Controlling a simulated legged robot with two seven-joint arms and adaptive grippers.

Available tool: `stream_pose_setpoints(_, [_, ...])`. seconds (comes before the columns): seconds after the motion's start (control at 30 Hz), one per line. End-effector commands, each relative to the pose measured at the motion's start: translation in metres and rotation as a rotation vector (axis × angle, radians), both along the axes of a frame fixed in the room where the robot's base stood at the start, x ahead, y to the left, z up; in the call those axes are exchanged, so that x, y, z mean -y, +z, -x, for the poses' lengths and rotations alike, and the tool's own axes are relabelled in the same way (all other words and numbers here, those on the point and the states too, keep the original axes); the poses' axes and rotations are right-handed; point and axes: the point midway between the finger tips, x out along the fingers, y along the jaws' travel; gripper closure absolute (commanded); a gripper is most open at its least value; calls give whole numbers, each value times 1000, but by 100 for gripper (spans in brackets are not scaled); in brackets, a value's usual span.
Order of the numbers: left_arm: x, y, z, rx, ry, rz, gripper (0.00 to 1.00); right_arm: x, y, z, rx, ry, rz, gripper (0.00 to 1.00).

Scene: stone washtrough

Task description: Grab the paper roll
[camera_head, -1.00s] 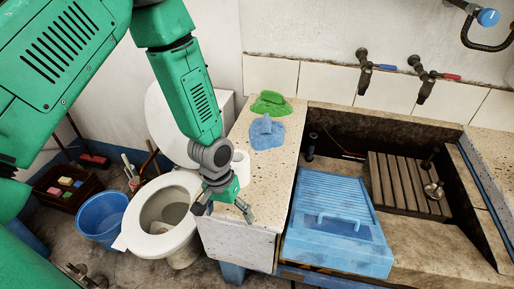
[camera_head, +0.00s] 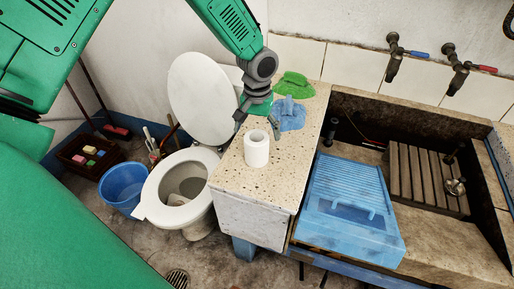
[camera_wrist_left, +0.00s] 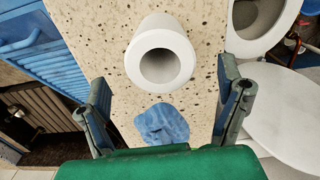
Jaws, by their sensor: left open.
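The white paper roll (camera_head: 257,149) stands upright on the speckled stone counter (camera_head: 240,185), near its left edge. In the left wrist view the roll (camera_wrist_left: 160,57) shows its open core, ahead of my fingers and roughly centred between them. My left gripper (camera_head: 258,125) is open and empty, just behind the roll in the head view. Its two fingers also show in the left wrist view (camera_wrist_left: 160,108), spread wide and apart from the roll. My right gripper is in neither view.
A blue cloth (camera_head: 290,113) and a green cloth (camera_head: 294,88) lie behind the roll. A blue washboard (camera_head: 345,205) sits over the stone trough at the right. A toilet (camera_head: 180,190) and a blue bucket (camera_head: 123,185) stand left of the counter.

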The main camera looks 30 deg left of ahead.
Motion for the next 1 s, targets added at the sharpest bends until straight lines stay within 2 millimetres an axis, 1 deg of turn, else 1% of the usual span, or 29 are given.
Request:
stream_pose_setpoints(0.03, [0, -5, 0, -1, 0, 0, 13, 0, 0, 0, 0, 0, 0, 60])
stream_pose_setpoints(0.17, [0, -12, 0, 1, -1, 1, 13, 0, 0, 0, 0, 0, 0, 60])
stream_pose_setpoints(0.23, [0, -19, 1, -1, 1, 0, 13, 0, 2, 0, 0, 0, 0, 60])
stream_pose_setpoints(0.4, [-2, -46, 2, -2, 0, 2, 13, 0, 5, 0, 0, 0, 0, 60])
stream_pose_setpoints(0.5, [-2, -57, 1, 0, -1, 0, 13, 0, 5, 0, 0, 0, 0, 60])
stream_pose_setpoints(0.6, [-2, -62, 1, 1, 0, 1, 13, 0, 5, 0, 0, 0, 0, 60])
stream_pose_setpoints(0.8, [-2, -62, 1, 2, -1, 0, 13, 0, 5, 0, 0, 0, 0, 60])
stream_pose_setpoints(0.87, [-2, -62, 1, 2, -1, 0, 34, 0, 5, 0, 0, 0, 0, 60])
stream_pose_setpoints(0.9, [-2, -62, 1, 2, -1, -1, 48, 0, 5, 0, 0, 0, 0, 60])
stream_pose_setpoints(0.93, [-2, -62, 1, 2, -1, -1, 59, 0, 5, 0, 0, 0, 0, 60])
stream_pose_setpoints(0.97, [-2, -62, 1, 2, -1, -1, 64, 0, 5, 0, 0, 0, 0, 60])
stream_pose_setpoints(1.0, [-2, -62, 1, 2, -1, -1, 65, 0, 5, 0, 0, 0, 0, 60])
